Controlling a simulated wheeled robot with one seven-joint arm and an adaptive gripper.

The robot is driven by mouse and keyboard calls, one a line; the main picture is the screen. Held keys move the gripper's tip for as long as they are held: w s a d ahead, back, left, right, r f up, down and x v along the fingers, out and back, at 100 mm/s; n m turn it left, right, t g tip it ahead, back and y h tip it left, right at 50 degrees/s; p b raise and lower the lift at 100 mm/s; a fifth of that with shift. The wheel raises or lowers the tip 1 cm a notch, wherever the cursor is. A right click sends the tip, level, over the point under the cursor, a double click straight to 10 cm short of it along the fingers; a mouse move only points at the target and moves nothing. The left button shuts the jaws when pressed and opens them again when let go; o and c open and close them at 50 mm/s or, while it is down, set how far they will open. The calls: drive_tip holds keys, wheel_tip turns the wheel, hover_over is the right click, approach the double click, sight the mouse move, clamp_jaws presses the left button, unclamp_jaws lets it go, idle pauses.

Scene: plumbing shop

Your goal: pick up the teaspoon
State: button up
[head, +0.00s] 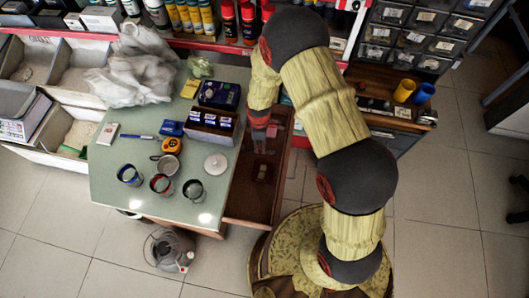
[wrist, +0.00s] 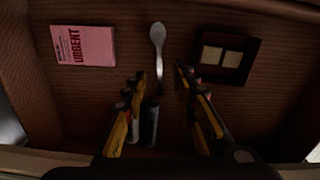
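The teaspoon (wrist: 158,42) lies in the open wooden drawer, its silver bowl toward the top of the wrist view and its handle running down between my fingertips. My gripper (wrist: 162,76) is open, with one yellow-and-black finger on each side of the handle. I see no contact between fingers and spoon; the height gap is hard to judge. The handle's lower end is hard to make out in the shadow. In the head view my arm reaches down over the drawer (head: 250,205), and the spoon cannot be made out there.
In the drawer, a pink "URGENT" pad (wrist: 83,46) lies left of the spoon and a dark box with two pale blocks (wrist: 224,58) lies right. A dark cylinder (wrist: 152,124) lies below the spoon. The green-topped table (head: 125,205) holds cups and a tape measure (head: 172,146).

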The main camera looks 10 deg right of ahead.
drive_tip(key=shift+w+a+f+b, duration=0.15)
drive_tip(key=shift+f+b, duration=0.45)
drive_tip(key=shift+f, duration=0.65)
drive_tip(key=shift+s+a+f+b, duration=0.1)
drive_tip(key=shift+f+b, duration=0.45)
drive_tip(key=shift+f, duration=0.7)
drive_tip(key=shift+f, duration=0.15)
drive_tip(key=shift+c, duration=1.1)
clamp_jaws()
